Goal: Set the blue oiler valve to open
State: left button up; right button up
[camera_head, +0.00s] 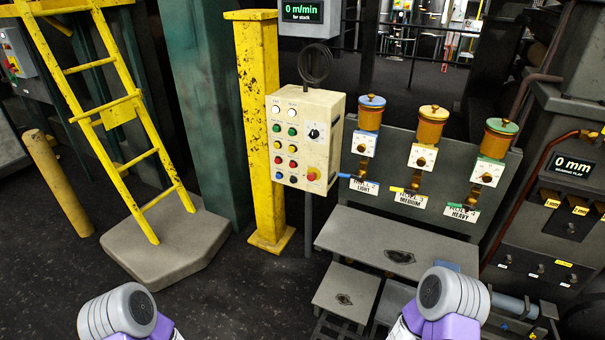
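The blue-lidded oiler (369,113) is the leftmost of three oilers on a grey panel. It has an amber jar, a white dial plate (365,144) and a label (364,186) reading "LIGHT". Its small blue valve lever (346,176) sits below the dial plate and sticks out to the left, roughly level. The lever is too small to tell its exact setting. Parts of both my arms show at the bottom edge, but neither gripper is in view.
Beside it stand a yellow-lidded oiler (431,126) marked "MEDIUM" and a green-lidded one (496,139) marked "HEAVY". Grey steps (345,292) and a bench (400,222) lie in front.

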aim_at(358, 179)
jog(key=u, duration=1.15)
jog(key=i, duration=2.8)
jog(key=z, duration=3)
